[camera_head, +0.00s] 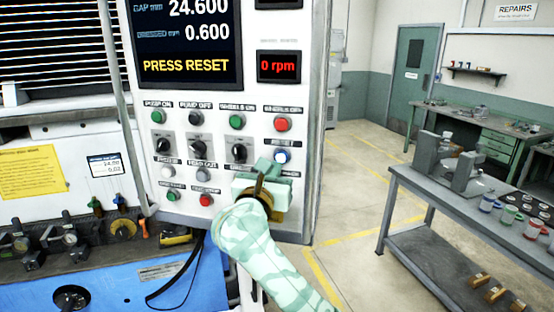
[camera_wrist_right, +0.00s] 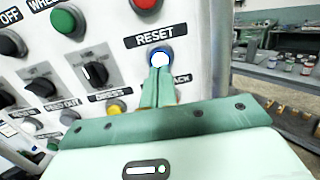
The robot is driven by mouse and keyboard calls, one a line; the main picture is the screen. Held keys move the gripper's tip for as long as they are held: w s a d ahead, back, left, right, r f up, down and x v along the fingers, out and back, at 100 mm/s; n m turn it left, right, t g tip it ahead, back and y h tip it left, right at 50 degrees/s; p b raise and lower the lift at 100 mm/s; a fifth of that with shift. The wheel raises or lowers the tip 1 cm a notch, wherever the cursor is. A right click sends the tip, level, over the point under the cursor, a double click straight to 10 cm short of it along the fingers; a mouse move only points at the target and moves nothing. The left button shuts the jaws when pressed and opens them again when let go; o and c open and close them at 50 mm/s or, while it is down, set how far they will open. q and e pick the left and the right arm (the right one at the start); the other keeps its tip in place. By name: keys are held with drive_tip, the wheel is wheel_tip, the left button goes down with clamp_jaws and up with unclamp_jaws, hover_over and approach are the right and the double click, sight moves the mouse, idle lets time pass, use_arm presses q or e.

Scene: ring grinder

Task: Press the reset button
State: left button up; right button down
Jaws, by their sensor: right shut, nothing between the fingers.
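The reset button (camera_head: 282,156) has a white face with a blue ring and sits on the right side of the white control panel (camera_head: 215,90). In the right wrist view the same button (camera_wrist_right: 159,58) shows under the label RESET. My right gripper (camera_head: 274,167) is shut and empty, just below and in front of the button. In the right wrist view its closed green fingertips (camera_wrist_right: 158,73) overlap the lower edge of the button. Whether they touch it I cannot tell. My left gripper is not in view.
The panel's screen (camera_head: 185,45) reads PRESS RESET, and a red display (camera_head: 279,66) reads 0 rpm. Other buttons and black knobs (camera_head: 239,151) lie close to the left of my gripper. A grey workbench (camera_head: 460,200) with small jars stands to the right.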

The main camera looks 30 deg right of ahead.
sight(281, 157)
drive_tip(key=shift+x, duration=1.2)
